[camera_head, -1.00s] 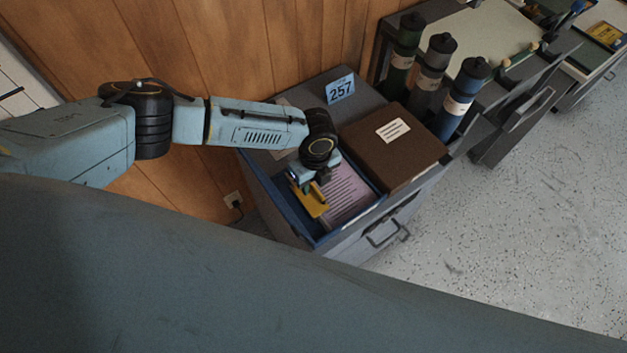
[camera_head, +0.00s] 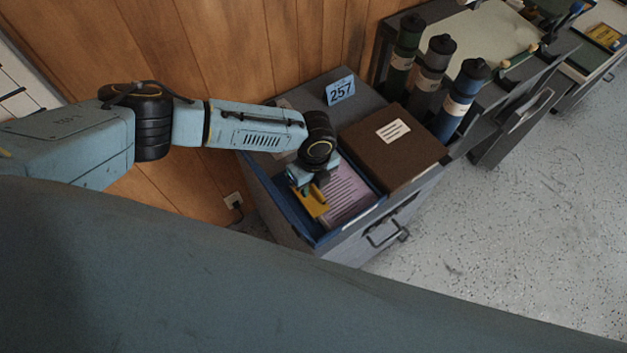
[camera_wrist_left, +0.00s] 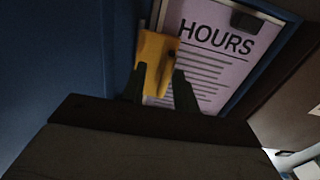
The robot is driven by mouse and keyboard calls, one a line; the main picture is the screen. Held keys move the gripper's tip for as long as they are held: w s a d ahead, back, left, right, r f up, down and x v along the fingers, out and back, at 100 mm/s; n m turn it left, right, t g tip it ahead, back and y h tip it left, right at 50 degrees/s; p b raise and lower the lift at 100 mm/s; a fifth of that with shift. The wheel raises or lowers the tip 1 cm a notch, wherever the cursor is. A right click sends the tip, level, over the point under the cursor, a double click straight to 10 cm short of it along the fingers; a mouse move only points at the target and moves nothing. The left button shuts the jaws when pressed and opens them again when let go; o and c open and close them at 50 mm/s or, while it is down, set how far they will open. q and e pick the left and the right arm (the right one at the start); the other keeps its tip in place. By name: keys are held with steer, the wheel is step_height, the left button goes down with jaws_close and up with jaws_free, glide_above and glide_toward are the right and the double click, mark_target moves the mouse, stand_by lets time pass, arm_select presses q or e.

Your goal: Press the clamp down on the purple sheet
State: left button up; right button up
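The purple sheet (camera_head: 350,194), headed "HOURS" in the left wrist view (camera_wrist_left: 207,68), lies in a blue-edged tray (camera_head: 318,239) on the grey cabinet. The yellow clamp (camera_head: 313,205) is at the sheet's left edge, and it also shows in the left wrist view (camera_wrist_left: 155,52). My left gripper (camera_head: 309,187) is over the clamp. In the wrist view its dark fingertips (camera_wrist_left: 159,78) are apart, with yellow clamp showing between them. I cannot tell whether they grip it or whether the clamp touches the sheet. My right gripper is not in view.
A brown box (camera_head: 392,150) with a white label stands right beside the tray. A blue "257" sign (camera_head: 340,90) stands behind. Several capped cylinders, including a blue one (camera_head: 463,100), stand further right. The wooden wall is close behind the cabinet.

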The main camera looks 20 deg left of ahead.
mark_target(315, 187)
arm_select(q)
steer(key=shift+w+d, duration=0.15)
steer(key=shift+w, duration=0.15)
steer(key=r, duration=1.3)
steer(key=shift+w+d+r+p, duration=0.1)
steer(key=shift+w+r+p, duration=0.1)
steer(key=shift+p, duration=0.2)
